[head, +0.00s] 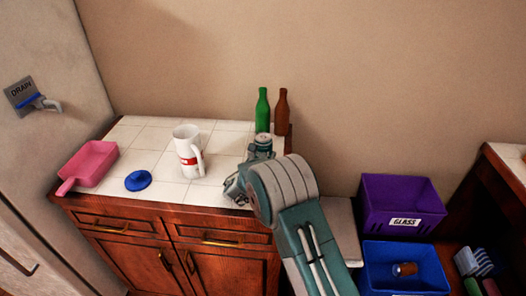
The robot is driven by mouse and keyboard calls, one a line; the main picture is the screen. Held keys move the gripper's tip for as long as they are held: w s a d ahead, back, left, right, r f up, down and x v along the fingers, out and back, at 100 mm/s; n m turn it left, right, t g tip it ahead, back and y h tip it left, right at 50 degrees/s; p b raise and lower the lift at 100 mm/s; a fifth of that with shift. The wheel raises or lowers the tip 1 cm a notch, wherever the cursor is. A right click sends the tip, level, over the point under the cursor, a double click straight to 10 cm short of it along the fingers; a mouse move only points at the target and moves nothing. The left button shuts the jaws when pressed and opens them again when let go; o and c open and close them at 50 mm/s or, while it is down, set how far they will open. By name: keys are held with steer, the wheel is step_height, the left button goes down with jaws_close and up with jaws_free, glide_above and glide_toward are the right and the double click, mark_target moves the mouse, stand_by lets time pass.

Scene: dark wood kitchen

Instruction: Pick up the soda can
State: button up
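My gripper (236,188) is low over the right part of the white tiled counter (225,138), near its front edge. My own arm hides much of it, so I cannot see whether its fingers are open or hold anything. No soda can shows clearly on the counter. A small brown-orange cylinder with a pale end (404,269) lies on its side in the blue bin (375,252) at the lower right. It may be a can, but it is too small to be sure. My gripper is well to the left of that bin.
A purple bin (400,203) labelled GLASS is behind the blue one.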

mark_target(266, 140)
steer(key=shift+r, duration=0.1)
stand_by(0.3)
steer(key=shift+r, duration=1)
steer(key=s+r, duration=0.1)
steer(key=r, duration=0.1)
steer(key=s+d+r, duration=0.1)
steer(key=s+r, duration=0.3)
steer(key=r, duration=0.1)
steer(key=shift+d, duration=0.15)
steer(key=s+d+r, duration=0.2)
steer(key=s+r, duration=0.2)
steer(key=s, duration=0.4)
steer(key=shift+s+d, duration=0.15)
steer(key=shift+s, duration=0.05)
